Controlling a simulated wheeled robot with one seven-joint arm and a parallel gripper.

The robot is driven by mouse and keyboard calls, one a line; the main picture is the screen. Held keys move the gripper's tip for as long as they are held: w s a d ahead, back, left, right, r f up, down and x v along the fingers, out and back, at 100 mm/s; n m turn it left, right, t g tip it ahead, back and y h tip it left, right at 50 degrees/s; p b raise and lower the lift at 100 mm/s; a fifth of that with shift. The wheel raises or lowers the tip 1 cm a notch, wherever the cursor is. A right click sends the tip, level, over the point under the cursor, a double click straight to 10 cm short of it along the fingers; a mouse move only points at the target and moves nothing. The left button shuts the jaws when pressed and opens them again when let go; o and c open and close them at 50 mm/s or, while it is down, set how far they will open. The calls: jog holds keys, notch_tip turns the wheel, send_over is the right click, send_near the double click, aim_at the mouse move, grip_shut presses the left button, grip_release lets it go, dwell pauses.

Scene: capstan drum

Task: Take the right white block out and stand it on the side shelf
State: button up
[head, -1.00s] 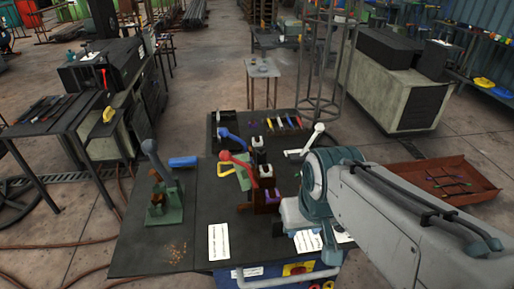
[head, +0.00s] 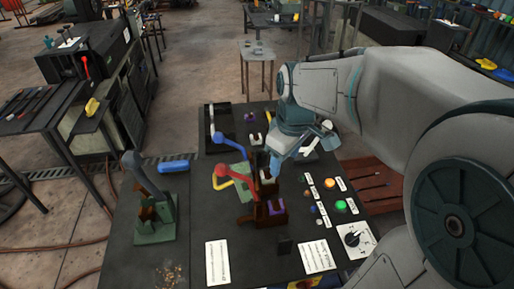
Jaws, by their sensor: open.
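In the head view my gripper (head: 273,164) points down over the middle of the black bench, beside the brown mechanism (head: 262,210). It is open; its fingers are small and partly merge with what lies behind them. A small white block (head: 266,173) shows just below and left of the fingertips, on the mechanism. I cannot tell whether they touch. A second white piece (head: 254,138) stands farther back on a dark base. I cannot tell for sure which one is the right white block. I cannot clearly identify the side shelf.
A blue-knobbed lever (head: 217,138) and a red-knobbed lever (head: 222,170) stand left of the gripper. A green vice-like fixture (head: 155,215) is at the bench's left. Buttons and a dial (head: 353,238) lie to the right. The bench's front left (head: 130,255) is mostly clear.

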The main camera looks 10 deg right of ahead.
jog(key=w+f+n+g, duration=0.2)
jog(key=w+f+n, duration=0.3)
jog(key=w+n, duration=0.65)
jog(key=m, duration=0.2)
send_over(267, 177)
jog(key=d, duration=0.1)
jog(key=shift+n, duration=0.25)
jog(key=f, duration=0.9)
jog(key=shift+w+f, duration=0.15)
jog(key=shift+w, duration=0.25)
jog(key=shift+s+d+f+p, duration=0.1)
jog(key=shift+f+p, duration=0.1)
jog(key=shift+f, duration=0.7)
jog(key=shift+d+f+p, duration=0.15)
jog(key=shift+f+p, duration=0.1)
jog(key=shift+f, duration=0.65)
jog(key=shift+s+d+f+p, duration=0.1)
jog(key=shift+f+p, duration=0.1)
jog(key=shift+f, duration=0.7)
jog(key=shift+w, duration=0.1)
jog(key=c, duration=1.3)
jog(key=shift+o, duration=0.2)
jog(key=shift+r, duration=0.1)
